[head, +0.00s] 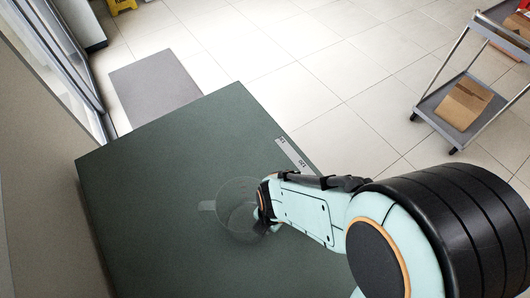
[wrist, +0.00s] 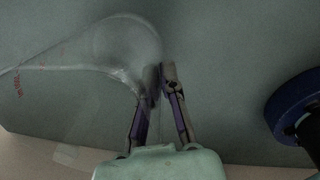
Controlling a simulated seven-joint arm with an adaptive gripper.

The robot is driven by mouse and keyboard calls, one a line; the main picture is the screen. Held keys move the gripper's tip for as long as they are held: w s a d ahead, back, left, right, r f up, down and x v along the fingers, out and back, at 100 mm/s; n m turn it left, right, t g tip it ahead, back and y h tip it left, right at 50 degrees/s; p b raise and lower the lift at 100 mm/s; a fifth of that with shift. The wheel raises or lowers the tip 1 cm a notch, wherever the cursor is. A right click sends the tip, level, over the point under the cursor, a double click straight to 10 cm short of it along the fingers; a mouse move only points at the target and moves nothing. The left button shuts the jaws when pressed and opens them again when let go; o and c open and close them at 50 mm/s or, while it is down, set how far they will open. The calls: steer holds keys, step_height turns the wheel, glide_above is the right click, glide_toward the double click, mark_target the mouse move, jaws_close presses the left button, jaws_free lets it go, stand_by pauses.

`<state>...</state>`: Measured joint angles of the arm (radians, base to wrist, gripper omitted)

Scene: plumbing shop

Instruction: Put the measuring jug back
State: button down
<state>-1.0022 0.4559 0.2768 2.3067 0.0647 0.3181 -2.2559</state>
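The measuring jug (head: 232,222) is clear and stands on the dark green tabletop (head: 160,165); its handle points left in the head view. My gripper (head: 264,203) is at the jug's right side. In the wrist view the jug (wrist: 115,45) shows at upper left, with red markings on its wall. My gripper's fingers (wrist: 159,75) are close together there, with the jug's wall between them; the left finger looks blurred through the clear wall. The jug's base contact is hard to make out.
A light label strip (head: 292,153) with dark print lies along the table's right edge. A dark blue round thing (wrist: 292,104) is at the right of the wrist view. The table's left half is bare. A trolley (head: 440,103) with a cardboard box (head: 464,103) stands on the floor beyond.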

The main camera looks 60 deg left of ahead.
steer(key=r, duration=0.3)
steer(key=r+m, duration=0.1)
steer(key=r, duration=0.3)
steer(key=w+r+m, duration=0.1)
steer(key=r, duration=0.3)
steer(key=shift+a, duration=0.25)
steer(key=shift+w+a+f, duration=0.85)
steer(key=shift+a+f, duration=1.15)
steer(key=shift+a, duration=0.2)
steer(key=shift+w+a+f, duration=0.85)
steer(key=shift+a+f, duration=1.2)
steer(key=shift+a, duration=0.15)
steer(key=shift+w+a+f, duration=0.85)
steer(key=shift+a+f, duration=1.15)
steer(key=shift+a, duration=0.2)
steer(key=shift+f, duration=0.1)
steer(key=c, duration=1.7)
jaws_free()
steer(key=o, duration=0.5)
steer(key=shift+c, duration=0.2)
